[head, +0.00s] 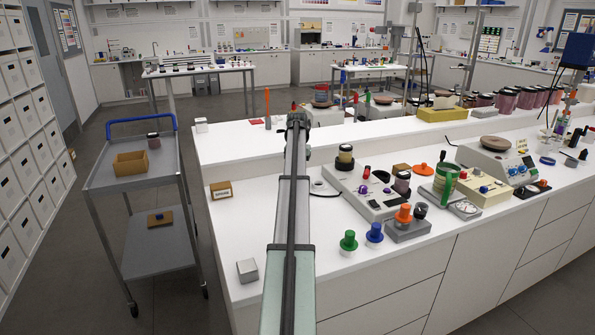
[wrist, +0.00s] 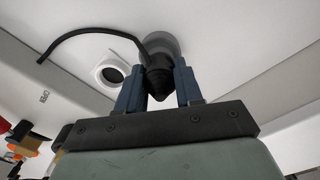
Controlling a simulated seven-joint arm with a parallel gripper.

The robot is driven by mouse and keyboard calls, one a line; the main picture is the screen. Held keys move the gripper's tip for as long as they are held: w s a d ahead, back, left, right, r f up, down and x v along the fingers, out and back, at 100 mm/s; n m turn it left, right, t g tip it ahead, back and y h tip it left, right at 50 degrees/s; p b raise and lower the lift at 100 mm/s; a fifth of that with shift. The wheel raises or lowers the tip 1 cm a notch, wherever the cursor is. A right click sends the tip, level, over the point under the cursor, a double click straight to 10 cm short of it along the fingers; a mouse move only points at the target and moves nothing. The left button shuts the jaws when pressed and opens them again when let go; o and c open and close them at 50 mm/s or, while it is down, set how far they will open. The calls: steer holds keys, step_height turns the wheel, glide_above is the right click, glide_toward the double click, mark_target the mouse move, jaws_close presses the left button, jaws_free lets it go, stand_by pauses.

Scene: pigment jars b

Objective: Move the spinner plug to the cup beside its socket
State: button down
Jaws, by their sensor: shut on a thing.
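In the wrist view my gripper (wrist: 159,70) has its two blue fingers on either side of the black ridged spinner plug (wrist: 158,82), shut on it. A round grey fitting (wrist: 167,42) lies directly behind the plug; I cannot tell whether the plug touches it or sits in it. A white square fitting with a dark round opening (wrist: 102,66) is just left of the plug. I cannot tell for sure which fitting is the socket and which is the cup. A black cable (wrist: 95,31) curves left from behind the plug.
In the head view a grey control unit (head: 375,205) with knobs and jars stands right of my arm. Green (head: 348,241) and blue (head: 374,233) knobbed pieces stand near the front. A small grey block (head: 247,270) and a labelled box (head: 221,190) lie left, with clear white bench between.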

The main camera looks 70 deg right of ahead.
steer(key=shift+f, duration=0.95)
steer(key=c, duration=0.7)
jaws_free()
steer(key=shift+o, duration=0.2)
step_height(320, 180, up, 14)
steer(key=shift+f, duration=0.1)
